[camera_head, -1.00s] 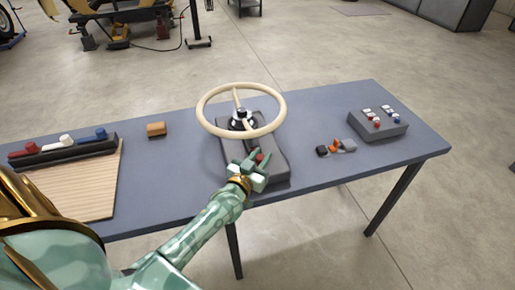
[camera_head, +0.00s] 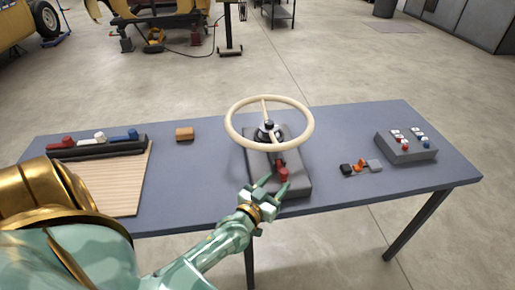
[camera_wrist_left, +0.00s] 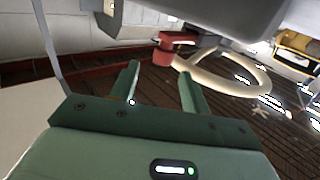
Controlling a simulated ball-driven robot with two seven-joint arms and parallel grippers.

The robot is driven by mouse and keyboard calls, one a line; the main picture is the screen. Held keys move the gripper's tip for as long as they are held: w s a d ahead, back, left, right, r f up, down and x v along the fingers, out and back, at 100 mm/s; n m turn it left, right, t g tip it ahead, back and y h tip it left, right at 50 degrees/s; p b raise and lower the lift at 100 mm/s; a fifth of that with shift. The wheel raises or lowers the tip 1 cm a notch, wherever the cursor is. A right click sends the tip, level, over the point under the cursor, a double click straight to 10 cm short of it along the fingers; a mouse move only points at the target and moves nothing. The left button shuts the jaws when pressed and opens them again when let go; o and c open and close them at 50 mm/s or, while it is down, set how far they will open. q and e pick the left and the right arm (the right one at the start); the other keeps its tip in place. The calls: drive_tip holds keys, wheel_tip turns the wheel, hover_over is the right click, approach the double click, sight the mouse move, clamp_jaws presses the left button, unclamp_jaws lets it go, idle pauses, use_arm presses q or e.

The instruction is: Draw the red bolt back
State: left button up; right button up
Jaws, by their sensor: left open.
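A red knob (camera_head: 283,173) sits on the near part of the dark grey base under the cream steering wheel (camera_head: 231,133); it looks like a bolt handle. It also shows in the left wrist view (camera_wrist_left: 166,55), just beyond the fingertips. My left gripper (camera_head: 274,187) is open and empty at the near side of this base, a little short of the red knob; the left wrist view shows its two fingers apart (camera_wrist_left: 159,72). Another red handle (camera_head: 67,142) sits on the dark rail at the table's left, beside a white and a blue one. My right gripper is out of view.
The blue-grey table (camera_head: 345,125) also bears a wooden board (camera_head: 120,190), an orange-brown block (camera_head: 184,134), several small parts (camera_head: 360,167) and a grey button box (camera_head: 405,152). The wheel rim overhangs the base just beyond the red knob.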

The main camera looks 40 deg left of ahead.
use_arm(q)
drive_tip(key=s, duration=1)
drive_tip(key=shift+s+d, duration=0.35)
drive_tip(key=shift+d, duration=0.1)
drive_tip(key=s+d+f+m+g+h, duration=0.1)
drive_tip(key=s+f+g, duration=0.45)
drive_tip(key=f, duration=0.75)
drive_tip(key=s+d+f+m+g+h, duration=0.1)
drive_tip(key=s+f+g, duration=0.3)
drive_tip(key=s+f, duration=0.55)
drive_tip(key=s+d+f+m+g+b, duration=0.1)
drive_tip(key=s+f+g, duration=0.6)
drive_tip(key=s+f, duration=1)
drive_tip(key=shift+s+d+f+m+g+y+b, duration=0.3)
drive_tip(key=shift+s+d+m+g+y+b, duration=0.1)
drive_tip(key=shift+s+m, duration=0.45)
